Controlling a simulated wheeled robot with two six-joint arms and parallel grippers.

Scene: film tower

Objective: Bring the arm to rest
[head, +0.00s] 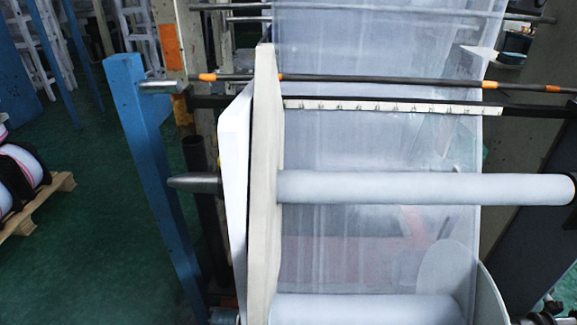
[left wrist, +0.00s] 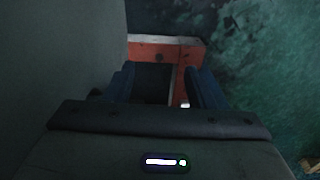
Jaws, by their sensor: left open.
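My left gripper (left wrist: 158,78) shows in the left wrist view, with its two dark fingers apart. I see nothing held between them. Beyond the fingers is an orange-red frame (left wrist: 188,52) with a dark opening; how far it is from the fingertips I cannot tell. Neither gripper shows in the head view, and my right gripper is in no view.
In the head view, the film tower carries translucent film (head: 380,140) and a white roller (head: 420,189). A blue post (head: 150,160) stands to its left. A pallet (head: 45,205) with rolls lies at far left. Green floor (head: 90,250) between is clear. A grey surface (left wrist: 65,50) fills the wrist view's left.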

